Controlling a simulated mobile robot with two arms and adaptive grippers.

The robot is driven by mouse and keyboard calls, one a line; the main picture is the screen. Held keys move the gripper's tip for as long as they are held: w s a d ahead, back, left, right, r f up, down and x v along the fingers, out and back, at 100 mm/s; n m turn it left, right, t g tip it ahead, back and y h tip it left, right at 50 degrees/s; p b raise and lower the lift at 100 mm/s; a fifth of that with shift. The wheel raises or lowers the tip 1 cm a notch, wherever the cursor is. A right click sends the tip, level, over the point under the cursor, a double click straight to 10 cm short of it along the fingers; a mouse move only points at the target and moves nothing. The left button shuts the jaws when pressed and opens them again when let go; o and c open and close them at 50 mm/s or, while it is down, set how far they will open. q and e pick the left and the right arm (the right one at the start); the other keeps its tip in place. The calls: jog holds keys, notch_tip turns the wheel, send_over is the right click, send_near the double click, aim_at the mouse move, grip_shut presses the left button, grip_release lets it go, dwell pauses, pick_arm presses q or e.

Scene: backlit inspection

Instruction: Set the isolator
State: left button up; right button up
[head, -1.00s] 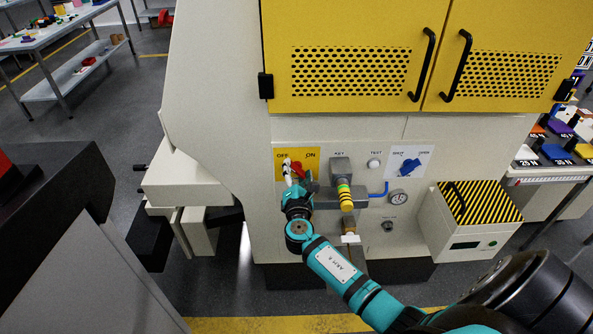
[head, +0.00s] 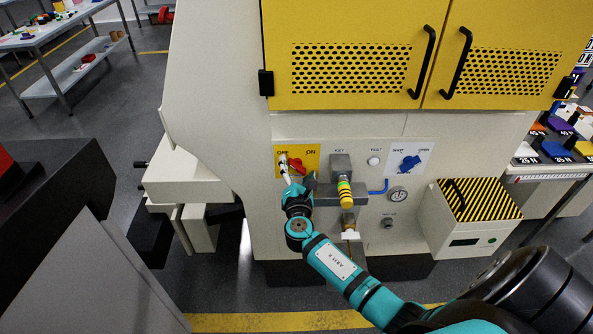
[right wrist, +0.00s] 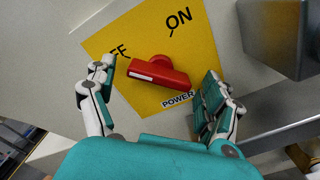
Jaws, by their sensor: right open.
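The isolator is a red handle (head: 297,167) on a yellow plate (head: 313,151) marked OFF at left and ON at right. In the right wrist view the red handle (right wrist: 160,76) lies slantwise across the plate, with a white stripe on its end nearer the OFF lettering. My right gripper (head: 295,174) is at the plate in the head view, partly covering it. In the wrist view its open fingers (right wrist: 161,92) stand either side of the handle, with visible gaps to it. My left gripper is out of view.
Right of the plate are a grey key block (head: 340,166) with a yellow-banded part (head: 345,195), a white test button (head: 374,161), a blue knob (head: 409,163) and a gauge (head: 397,195). A striped box (head: 478,208) juts out at lower right. Yellow doors (head: 350,30) are above.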

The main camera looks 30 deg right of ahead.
jog(key=v, duration=1.2)
dwell(0.3)
